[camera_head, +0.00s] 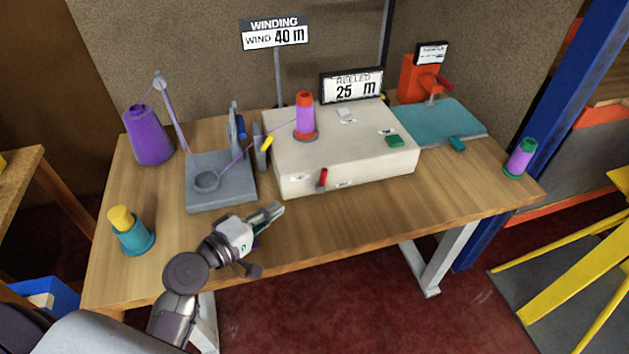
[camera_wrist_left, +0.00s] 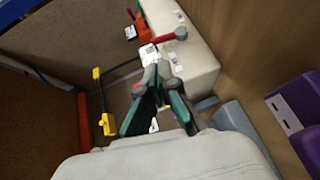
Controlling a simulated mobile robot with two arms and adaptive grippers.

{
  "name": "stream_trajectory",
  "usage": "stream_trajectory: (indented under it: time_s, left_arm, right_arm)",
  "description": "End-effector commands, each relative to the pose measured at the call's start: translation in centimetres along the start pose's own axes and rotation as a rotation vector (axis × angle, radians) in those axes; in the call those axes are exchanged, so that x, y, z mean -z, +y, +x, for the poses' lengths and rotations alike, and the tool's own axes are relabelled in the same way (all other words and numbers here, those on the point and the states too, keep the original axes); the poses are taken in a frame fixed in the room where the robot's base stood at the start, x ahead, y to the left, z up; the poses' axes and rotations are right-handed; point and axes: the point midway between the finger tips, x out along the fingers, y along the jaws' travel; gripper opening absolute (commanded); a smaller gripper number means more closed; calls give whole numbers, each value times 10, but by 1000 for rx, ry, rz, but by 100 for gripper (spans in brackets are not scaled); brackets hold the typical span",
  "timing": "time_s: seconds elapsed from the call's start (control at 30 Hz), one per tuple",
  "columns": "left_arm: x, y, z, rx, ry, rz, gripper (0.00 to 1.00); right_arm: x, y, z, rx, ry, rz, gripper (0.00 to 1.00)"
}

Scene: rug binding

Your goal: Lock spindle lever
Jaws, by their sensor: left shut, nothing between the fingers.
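The cream winding machine (camera_head: 350,165) stands on the table, with a purple-wound spool on a red cone (camera_head: 305,118) on its top. A short red-handled lever (camera_head: 322,179) stands at its front face. It also shows in the left wrist view as a red handle with a grey end (camera_wrist_left: 168,38), just beyond the fingertips. A yellow-tipped lever (camera_head: 267,143) is at the machine's left side. My left gripper (camera_head: 276,209) is shut and empty, in front of the machine's lower left corner, apart from the red lever. It also shows in the wrist view (camera_wrist_left: 157,75). My right gripper is not seen.
A grey thread stand (camera_head: 220,190) and a purple cone (camera_head: 147,135) are at the left. A teal and yellow spool (camera_head: 130,232) stands near the front left. A teal mat (camera_head: 440,122) and orange device (camera_head: 418,80) are at the right. The front right tabletop is clear.

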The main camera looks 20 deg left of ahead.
Motion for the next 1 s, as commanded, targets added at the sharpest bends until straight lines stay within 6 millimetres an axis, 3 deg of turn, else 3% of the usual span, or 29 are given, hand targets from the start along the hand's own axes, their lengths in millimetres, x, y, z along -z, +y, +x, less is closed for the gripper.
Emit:
stream_trajectory:
  time_s: [0.17, 0.6, 0.8, 1.0]
  left_arm:
    - [0, 3, 24, -3, -1, -1, 0]
    - [-1, 2, 113, 0, -2, -2, 0]
    - [-1, 0, 133, 1, -1, 0, 0]
    - [-1, 0, 138, 2, -1, 1, 0]
  right_arm:
    - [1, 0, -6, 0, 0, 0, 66]
    - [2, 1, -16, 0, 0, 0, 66]
    - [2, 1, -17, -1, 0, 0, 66]
    - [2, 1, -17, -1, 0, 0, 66]
